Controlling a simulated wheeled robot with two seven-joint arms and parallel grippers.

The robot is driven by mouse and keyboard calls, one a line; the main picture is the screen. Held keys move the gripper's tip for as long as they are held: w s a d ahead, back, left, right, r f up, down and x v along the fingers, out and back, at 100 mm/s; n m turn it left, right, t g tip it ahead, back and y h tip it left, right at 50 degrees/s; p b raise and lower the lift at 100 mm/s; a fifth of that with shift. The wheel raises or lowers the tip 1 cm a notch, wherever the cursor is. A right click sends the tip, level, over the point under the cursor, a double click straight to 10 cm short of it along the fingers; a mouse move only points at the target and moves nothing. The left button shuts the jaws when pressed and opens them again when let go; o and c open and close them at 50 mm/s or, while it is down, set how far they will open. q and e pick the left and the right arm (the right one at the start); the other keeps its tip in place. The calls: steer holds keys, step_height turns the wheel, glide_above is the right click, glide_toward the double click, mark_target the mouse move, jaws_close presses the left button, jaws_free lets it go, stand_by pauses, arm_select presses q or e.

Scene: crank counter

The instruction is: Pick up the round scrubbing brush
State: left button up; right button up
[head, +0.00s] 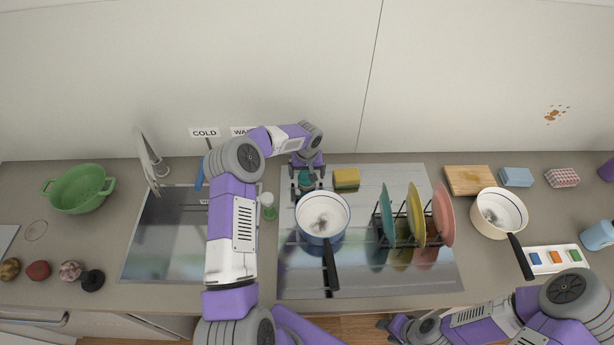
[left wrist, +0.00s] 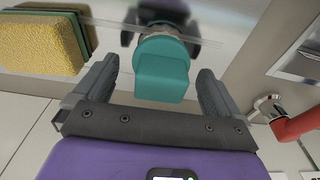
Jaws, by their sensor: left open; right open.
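The round scrubbing brush (left wrist: 162,76) shows in the left wrist view as a teal grip block above a round head with pale brownish bristles. It stands on the shiny steel surface. In the head view it is a small teal patch (head: 305,178), mostly covered by my gripper. My left gripper (head: 306,190) is open and comes down over it behind the white pot. In the left wrist view the open fingers (left wrist: 155,82) are on either side of the teal grip, with gaps visible. My right gripper (head: 392,326) is open and empty at the counter's front edge.
A yellow-green sponge (head: 346,178) lies right of the brush. A white pot (head: 323,213) stands just in front. A plate rack (head: 399,232) with colored plates stands to the right; the sink (head: 160,240) is left.

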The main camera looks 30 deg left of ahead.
arm_select(q)
steer(key=shift+f, duration=0.35)
steer(key=shift+c, duration=0.3)
steer(key=c, duration=1.1)
step_height(320, 180, up, 10)
steer(key=shift+r+b, duration=0.1)
steer(key=shift+b, duration=0.25)
